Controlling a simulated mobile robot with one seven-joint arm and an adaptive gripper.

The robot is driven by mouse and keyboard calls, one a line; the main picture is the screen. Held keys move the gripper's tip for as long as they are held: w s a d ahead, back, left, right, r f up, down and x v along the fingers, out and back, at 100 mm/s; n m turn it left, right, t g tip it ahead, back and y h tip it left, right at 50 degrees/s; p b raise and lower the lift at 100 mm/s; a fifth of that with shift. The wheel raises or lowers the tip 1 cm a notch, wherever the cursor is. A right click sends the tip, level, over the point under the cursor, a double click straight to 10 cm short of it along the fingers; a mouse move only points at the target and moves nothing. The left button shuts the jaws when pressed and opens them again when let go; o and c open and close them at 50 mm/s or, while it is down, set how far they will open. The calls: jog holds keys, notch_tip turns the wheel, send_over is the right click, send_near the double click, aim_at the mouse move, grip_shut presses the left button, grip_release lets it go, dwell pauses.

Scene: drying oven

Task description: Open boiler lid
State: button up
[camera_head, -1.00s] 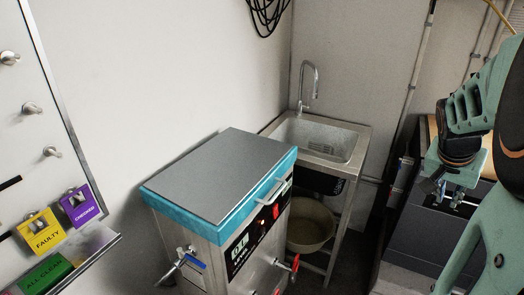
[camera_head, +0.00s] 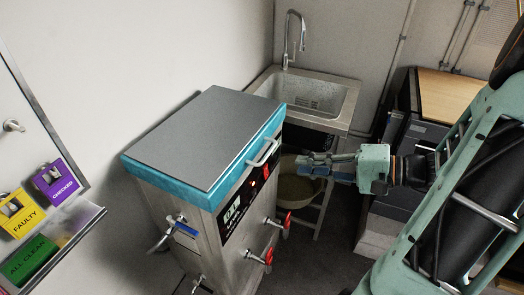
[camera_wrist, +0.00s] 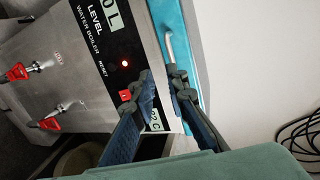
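The boiler (camera_head: 215,225) is a steel box with a teal rim. Its flat grey lid (camera_head: 205,135) is closed. A metal lid handle (camera_head: 263,153) sticks out from the teal edge on the front side. In the wrist view, the handle (camera_wrist: 171,50) shows as a pale bar on the teal band (camera_wrist: 178,22). My gripper (camera_head: 303,166) is just right of the handle, pointing at the boiler. In the wrist view my gripper (camera_wrist: 158,82) is open, with its fingers apart and nothing between them. One finger covers the handle's lower end; I cannot tell whether they touch.
Red-handled taps (camera_head: 268,255) stick out below the control panel, and a blue-handled tap (camera_head: 185,228) is on the left side. A sink (camera_head: 312,95) stands behind, with a basin (camera_head: 297,185) under it. A dark cabinet (camera_head: 415,140) is at the right.

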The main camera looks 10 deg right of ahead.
aim_at(269, 153)
jog(key=shift+t, duration=0.6)
jog(key=x, duration=0.3)
jog(key=r+x, duration=0.1)
jog(key=x, duration=0.7)
jog(key=shift+w+d+r, duration=0.15)
jog(key=shift+w, duration=0.2)
grip_shut()
jog(key=shift+r, duration=0.15)
